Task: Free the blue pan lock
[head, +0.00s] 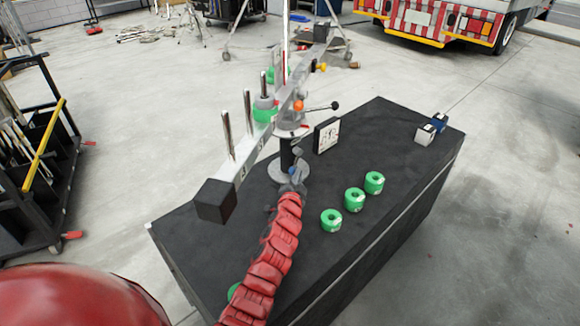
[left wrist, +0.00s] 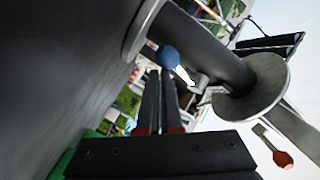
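The blue pan lock shows as a small blue knob (head: 291,171) low on the black post in the head view. In the left wrist view the blue knob (left wrist: 169,57) is large, beside the dark post (left wrist: 205,50). My left gripper (head: 292,187) is at the post's foot, close to the knob. In the left wrist view its two dark fingers (left wrist: 160,78) lie nearly together, tips just below the knob. I see nothing between them, and cannot tell whether they touch the knob. My right gripper is not in view.
The post stands on a black-topped case (head: 390,150) under a long metal arm with pegs and a black block (head: 215,201). An orange knob (head: 299,105) sits higher up. Several green rings (head: 354,199) and a white panel (head: 327,135) are on the top. A rack (head: 40,160) stands left.

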